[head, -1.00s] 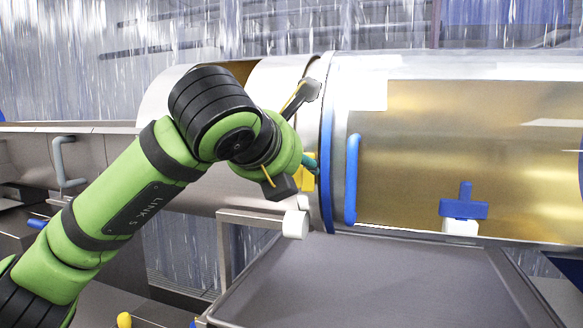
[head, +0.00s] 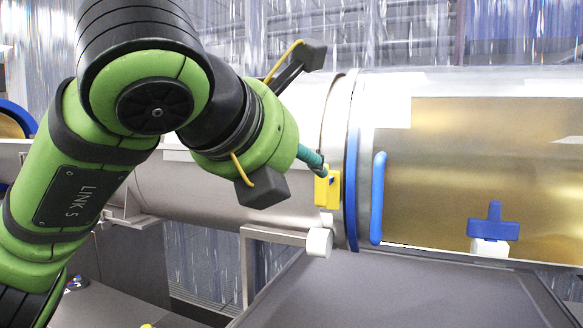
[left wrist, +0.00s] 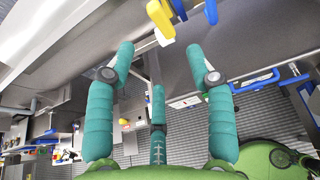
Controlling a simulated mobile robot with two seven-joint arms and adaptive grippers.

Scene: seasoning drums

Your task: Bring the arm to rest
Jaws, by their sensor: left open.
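My left arm comes in from the left of the head view and bends over at its wrist. My left gripper is mostly hidden behind that wrist; one teal finger (head: 312,156) shows, pointing at the drum's edge. In the left wrist view the teal fingers of my left gripper (left wrist: 160,62) stand apart with nothing between them. A yellow piece (head: 326,187) on the drum (head: 225,195) lies just beyond the finger in the head view; I cannot tell whether they touch. It also shows past the fingertips in the left wrist view (left wrist: 160,17). My right gripper is not in view.
A blue handle (head: 378,198) stands on the drum's gold-toned part (head: 470,155). A blue T-shaped knob (head: 493,222) is lower right. A white round knob (head: 319,242) is below the yellow piece. A grey tray (head: 390,295) lies in front, its visible surface clear.

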